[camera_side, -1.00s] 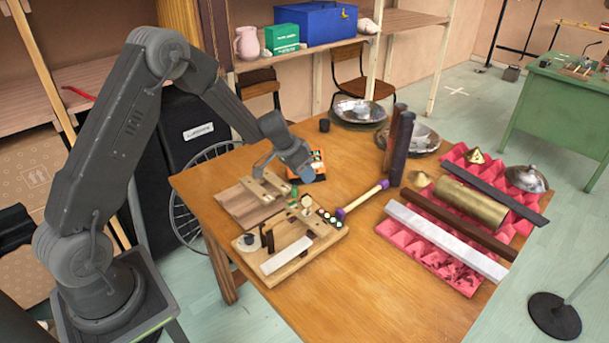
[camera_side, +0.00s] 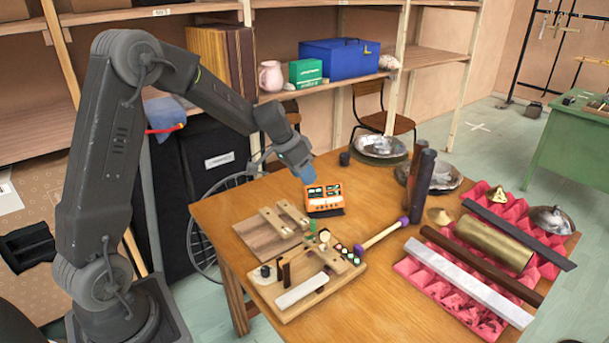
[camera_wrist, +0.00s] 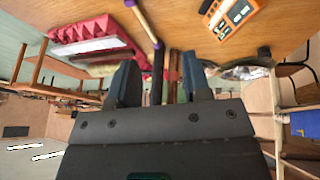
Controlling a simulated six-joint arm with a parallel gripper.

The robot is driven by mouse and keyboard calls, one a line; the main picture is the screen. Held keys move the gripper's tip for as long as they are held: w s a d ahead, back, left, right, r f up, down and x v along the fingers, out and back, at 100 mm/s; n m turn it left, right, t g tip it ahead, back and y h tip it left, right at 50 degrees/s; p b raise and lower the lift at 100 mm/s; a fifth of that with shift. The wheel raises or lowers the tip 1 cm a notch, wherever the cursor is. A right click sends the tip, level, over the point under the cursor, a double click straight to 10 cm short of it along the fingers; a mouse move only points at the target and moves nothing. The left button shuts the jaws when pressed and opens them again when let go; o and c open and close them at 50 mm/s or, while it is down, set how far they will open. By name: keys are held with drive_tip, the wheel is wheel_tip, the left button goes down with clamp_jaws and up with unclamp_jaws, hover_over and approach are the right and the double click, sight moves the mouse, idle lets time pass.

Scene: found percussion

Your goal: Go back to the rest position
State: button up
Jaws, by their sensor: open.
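My gripper (camera_side: 302,174) hangs in the air above the far left part of the wooden table, near the orange device. In the wrist view my gripper (camera_wrist: 160,85) has its two dark fingers spread apart, with nothing between them. In the side view the fingertips are small and partly hidden by the wrist.
A wooden board with small parts (camera_side: 335,268), a slatted wooden block (camera_side: 262,235) and a purple-ended stick (camera_side: 381,234) lie on the table (camera_side: 372,296). Pink foam (camera_side: 420,275) with bars and a brass cylinder (camera_side: 495,245) is at right. Dark upright tubes (camera_side: 421,187) and metal bowls (camera_side: 380,146) stand behind.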

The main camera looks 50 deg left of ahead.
drive_tip(key=s+d+r, duration=1.1)
drive_tip(key=s, duration=0.2)
drive_tip(key=s+d+n+t+y, duration=0.1)
drive_tip(key=s+d+y, duration=0.1)
drive_tip(key=s, duration=1.2)
drive_tip(key=shift+d+r, duration=0.45)
drive_tip(key=shift+d, duration=0.45)
drive_tip(key=shift+s, duration=0.1)
